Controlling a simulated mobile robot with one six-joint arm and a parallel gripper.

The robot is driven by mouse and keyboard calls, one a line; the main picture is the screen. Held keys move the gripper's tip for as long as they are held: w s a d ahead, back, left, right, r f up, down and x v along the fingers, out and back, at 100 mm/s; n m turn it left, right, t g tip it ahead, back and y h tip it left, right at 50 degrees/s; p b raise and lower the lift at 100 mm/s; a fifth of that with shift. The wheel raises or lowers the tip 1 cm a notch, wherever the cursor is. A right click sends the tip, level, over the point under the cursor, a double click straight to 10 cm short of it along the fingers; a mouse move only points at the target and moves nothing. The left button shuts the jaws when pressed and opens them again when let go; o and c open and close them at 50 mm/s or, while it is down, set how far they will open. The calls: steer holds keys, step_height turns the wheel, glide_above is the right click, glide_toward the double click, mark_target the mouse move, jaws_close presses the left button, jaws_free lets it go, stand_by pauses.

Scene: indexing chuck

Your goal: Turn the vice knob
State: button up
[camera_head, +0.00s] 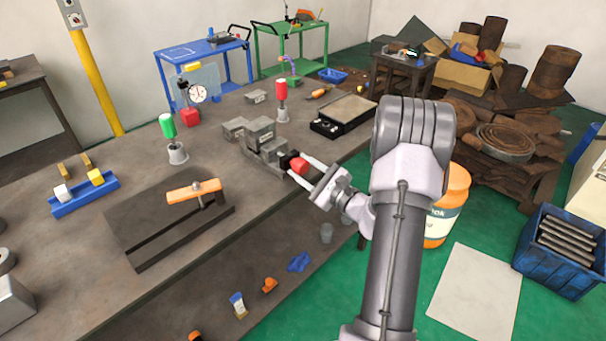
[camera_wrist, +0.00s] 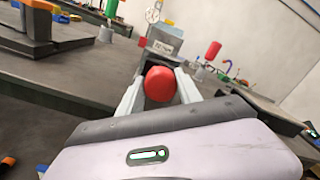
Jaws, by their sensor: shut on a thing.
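The vice (camera_head: 262,139) is a grey metal block assembly near the right edge of the workbench. Its red knob (camera_head: 299,166) sits on a dark mount at the end facing my arm. In the wrist view the knob (camera_wrist: 160,84) is round and lies between the two pale fingers. My gripper (camera_head: 305,167) reaches in from the right and is shut on the knob, one finger on each side. The vice body behind the knob is partly hidden in the wrist view.
The workbench (camera_head: 75,239) holds a green-handled tool (camera_head: 167,126), a red-handled tool (camera_head: 281,90), a dark scale (camera_head: 343,116) and a dark plate with an orange clamp (camera_head: 193,191). An orange bucket (camera_head: 447,208) stands beside my arm.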

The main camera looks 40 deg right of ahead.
steer(key=shift+n+b, duration=0.35)
steer(key=shift+n, duration=0.25)
steer(key=o, duration=1.4)
steer(key=shift+c, duration=0.2)
steer(key=shift+s, duration=0.1)
steer(key=s+p, duration=0.3)
steer(key=s, duration=1.4)
steer(key=shift+d+f+p, duration=0.25)
steer(key=shift+d+p, duration=0.1)
steer(key=shift+d, duration=0.1)
steer(key=shift+s, duration=0.1)
